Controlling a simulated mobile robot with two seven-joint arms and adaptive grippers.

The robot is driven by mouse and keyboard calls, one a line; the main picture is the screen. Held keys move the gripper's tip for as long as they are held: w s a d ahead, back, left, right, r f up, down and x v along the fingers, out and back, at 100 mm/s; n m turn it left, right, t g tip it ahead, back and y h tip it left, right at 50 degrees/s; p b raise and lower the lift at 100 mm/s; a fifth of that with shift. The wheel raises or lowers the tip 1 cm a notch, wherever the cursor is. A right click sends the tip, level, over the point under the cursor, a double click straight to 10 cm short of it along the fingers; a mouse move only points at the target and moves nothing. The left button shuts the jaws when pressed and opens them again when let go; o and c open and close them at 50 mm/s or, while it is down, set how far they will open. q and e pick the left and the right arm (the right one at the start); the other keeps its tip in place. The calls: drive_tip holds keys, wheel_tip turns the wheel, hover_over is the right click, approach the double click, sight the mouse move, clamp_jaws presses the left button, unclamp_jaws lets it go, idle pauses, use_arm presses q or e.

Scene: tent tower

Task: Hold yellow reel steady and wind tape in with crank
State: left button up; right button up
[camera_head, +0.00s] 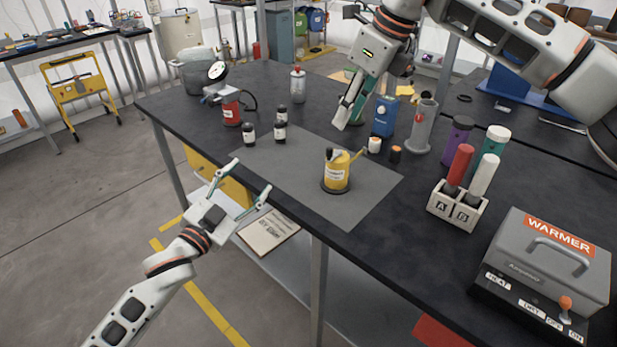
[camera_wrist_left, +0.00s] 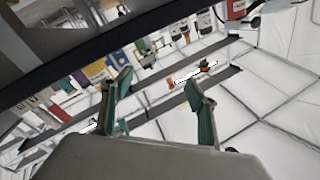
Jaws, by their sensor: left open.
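The yellow reel (camera_head: 338,174) stands upright on a dark round base on the grey mat (camera_head: 280,185). A thin yellow arm sticks out at its upper right, and a small dark knob shows at its top left. My left gripper (camera_head: 252,175) is open and empty, off the table's front edge, to the left of the reel and apart from it. Its two spread fingers also show in the left wrist view (camera_wrist_left: 158,82). My right gripper (camera_head: 347,118) points down above the table behind the reel, apart from it; its finger gap is hard to make out.
Small dark bottles (camera_head: 280,132) and a red canister (camera_head: 231,110) stand left of the reel. A blue box (camera_head: 384,116), a grey cylinder (camera_head: 422,128) and a tube rack (camera_head: 457,207) stand right. A grey warmer (camera_head: 550,262) sits at the near right. The mat's front is clear.

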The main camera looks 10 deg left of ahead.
sight(329, 167)
use_arm(q)
drive_tip(key=d+g+h, duration=0.1)
drive_tip(key=d+h, duration=0.1)
drive_tip(key=d, duration=0.2)
drive_tip(key=w+d+r+n+g+h, duration=0.1)
drive_tip(key=d+g+h, duration=0.1)
drive_tip(key=d, duration=0.3)
drive_tip(key=d+g+h, duration=0.1)
drive_tip(key=d, duration=0.4)
drive_tip(key=shift+w+r+n+h, duration=0.2)
drive_tip(key=shift+n+h, duration=0.2)
drive_tip(key=shift+w+d+g, duration=0.3)
drive_tip(key=shift+d, duration=0.2)
drive_tip(key=shift+x, duration=3.45)
